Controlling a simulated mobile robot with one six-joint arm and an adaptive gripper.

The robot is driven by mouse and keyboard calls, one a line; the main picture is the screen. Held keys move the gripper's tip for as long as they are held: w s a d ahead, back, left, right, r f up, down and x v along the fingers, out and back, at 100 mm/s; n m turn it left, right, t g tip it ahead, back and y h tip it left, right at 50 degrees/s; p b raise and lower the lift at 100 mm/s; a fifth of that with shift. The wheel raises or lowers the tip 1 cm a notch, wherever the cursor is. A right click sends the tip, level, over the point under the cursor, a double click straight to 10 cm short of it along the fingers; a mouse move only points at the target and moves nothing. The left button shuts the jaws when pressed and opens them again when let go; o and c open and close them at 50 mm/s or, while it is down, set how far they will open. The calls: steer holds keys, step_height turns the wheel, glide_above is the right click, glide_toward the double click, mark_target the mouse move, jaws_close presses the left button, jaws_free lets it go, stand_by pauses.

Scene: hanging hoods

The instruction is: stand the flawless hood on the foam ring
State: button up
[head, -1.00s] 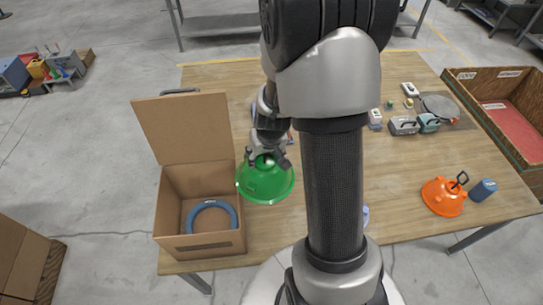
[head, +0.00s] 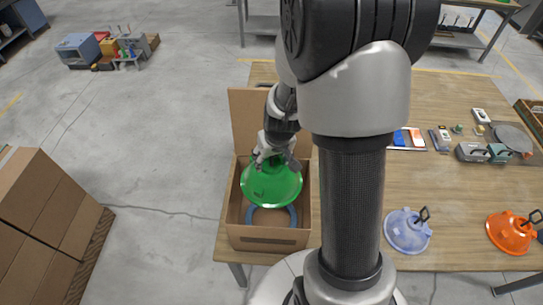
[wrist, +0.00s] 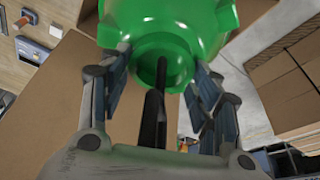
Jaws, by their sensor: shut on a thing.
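My gripper (head: 274,154) is shut on the green hood (head: 270,190) at its top and holds it rim down over the open cardboard box (head: 268,239). The blue foam ring (head: 271,219) lies in the box. The hood hides the ring's far part, and its front arc shows below the hood's rim. I cannot tell how large the gap between hood and ring is. In the wrist view the green hood (wrist: 165,22) fills the top middle, with the fingers of my gripper (wrist: 160,75) on both sides of its neck.
The box's raised flap (head: 258,118) stands behind the hood, close to my arm. A pale blue hood (head: 408,231) and an orange hood (head: 511,232) stand on the table to the right. Brown cartons (head: 45,205) stand on the floor at left.

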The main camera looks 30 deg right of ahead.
step_height(320, 180, down, 28)
steer(key=b, duration=2.4)
steer(key=shift+r, duration=0.2)
steer(key=shift+f+b, duration=0.65)
steer(key=shift+b, duration=0.2)
steer(key=o, duration=1.8)
steer(key=shift+o, duration=0.2)
steer(key=shift+a, duration=0.1)
steer(key=v, duration=1.2)
